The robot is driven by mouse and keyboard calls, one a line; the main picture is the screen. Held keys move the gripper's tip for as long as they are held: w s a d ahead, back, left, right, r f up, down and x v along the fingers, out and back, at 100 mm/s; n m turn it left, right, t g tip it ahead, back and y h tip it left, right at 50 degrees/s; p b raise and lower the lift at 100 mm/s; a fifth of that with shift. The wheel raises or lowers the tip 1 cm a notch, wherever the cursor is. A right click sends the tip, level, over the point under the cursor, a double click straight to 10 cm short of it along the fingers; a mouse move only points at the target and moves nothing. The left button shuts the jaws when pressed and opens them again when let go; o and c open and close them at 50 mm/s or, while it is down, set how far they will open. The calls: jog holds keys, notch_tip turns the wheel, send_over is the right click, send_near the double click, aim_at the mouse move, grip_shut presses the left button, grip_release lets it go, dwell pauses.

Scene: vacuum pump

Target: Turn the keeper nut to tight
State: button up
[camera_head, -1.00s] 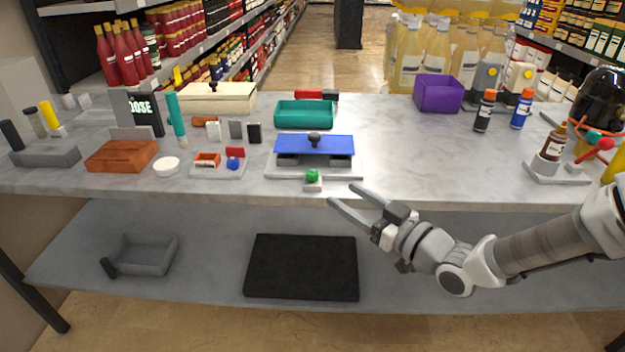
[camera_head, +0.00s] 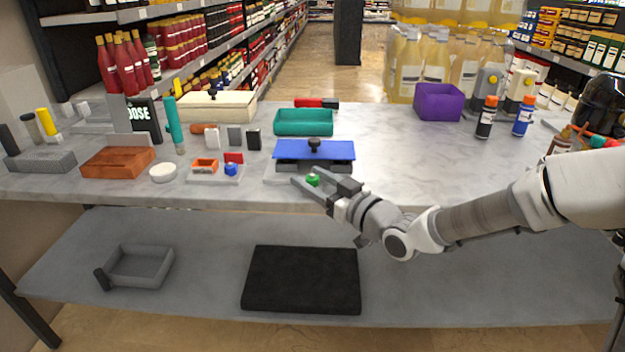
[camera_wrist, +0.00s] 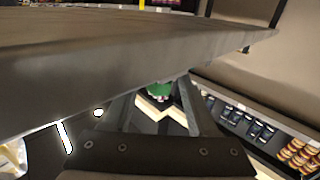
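A small green knob (camera_head: 313,180), which may be the keeper nut, sits at the front of the blue-topped device (camera_head: 325,150) near the counter's front edge. My gripper (camera_head: 309,175) is open, and its two fingers lie on either side of the green knob in the head view. I cannot tell whether they touch it. Whether the knob is tight or loose cannot be seen.
A small tray with a blue knob (camera_head: 231,169) stands left of the device, beside a white disc (camera_head: 163,172). A teal tray (camera_head: 303,122) is behind it. A lower shelf (camera_head: 200,290) lies below.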

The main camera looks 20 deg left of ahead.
grip_shut()
